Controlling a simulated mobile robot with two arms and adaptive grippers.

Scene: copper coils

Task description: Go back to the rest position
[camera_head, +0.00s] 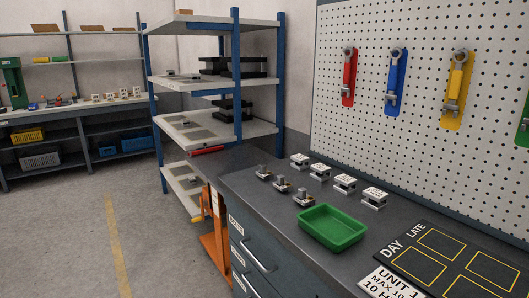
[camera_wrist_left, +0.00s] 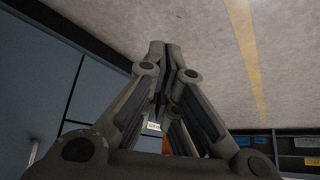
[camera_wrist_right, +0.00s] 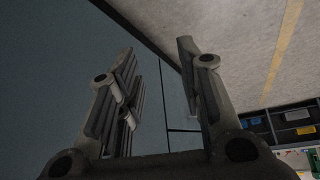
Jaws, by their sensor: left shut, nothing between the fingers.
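My left gripper (camera_wrist_left: 165,48) shows in the left wrist view with its fingers together and nothing between them. My right gripper (camera_wrist_right: 156,50) shows in the right wrist view with its fingers apart and empty. Both are beside the dark blue-grey cabinet side, with the concrete floor beyond. Neither gripper nor arm shows in the head view. The workbench (camera_head: 254,194) there has a green tray (camera_head: 332,229) on its top. Small metal parts (camera_head: 282,185) and several white-labelled blocks (camera_head: 344,184) stand in two rows behind the tray.
A pegboard (camera_head: 420,60) with hanging tools rises behind the workbench. A blue-post shelf rack (camera_head: 239,75) stands beyond the bench, with an orange stand (camera_head: 213,240) near its foot. Another shelf with bins is at the far left. The floor (camera_head: 70,240) at left is clear.

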